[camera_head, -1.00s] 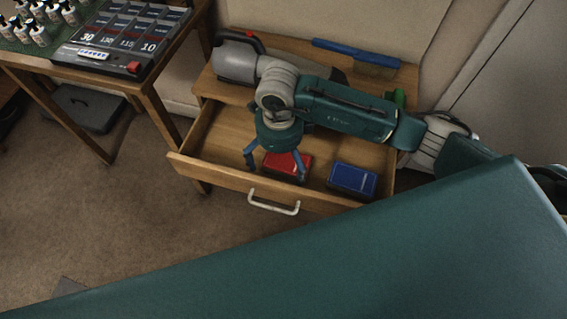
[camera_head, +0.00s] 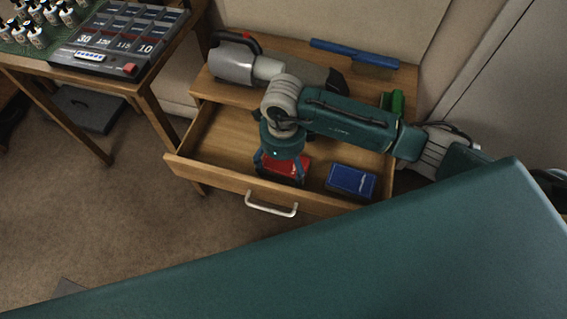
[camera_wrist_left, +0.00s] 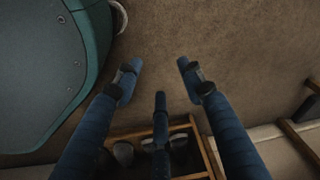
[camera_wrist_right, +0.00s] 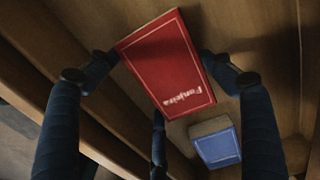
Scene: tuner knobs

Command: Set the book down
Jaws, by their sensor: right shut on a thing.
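The red book (camera_head: 289,165) is within the open wooden drawer (camera_head: 235,181), and its light title shows in the right wrist view (camera_wrist_right: 170,65). My right gripper (camera_head: 280,170) is shut on it, with a finger at each side of the book. I cannot tell whether the book touches the drawer floor. My left gripper (camera_wrist_left: 160,64) is open and empty, above the brown carpet in the left wrist view.
A blue book (camera_head: 352,180) lies in the drawer to the right of the red one. A grey handheld vacuum (camera_head: 233,66), a blue brush (camera_head: 354,53) and a green object (camera_head: 392,101) are on the cabinet. The drawer's left part is clear.

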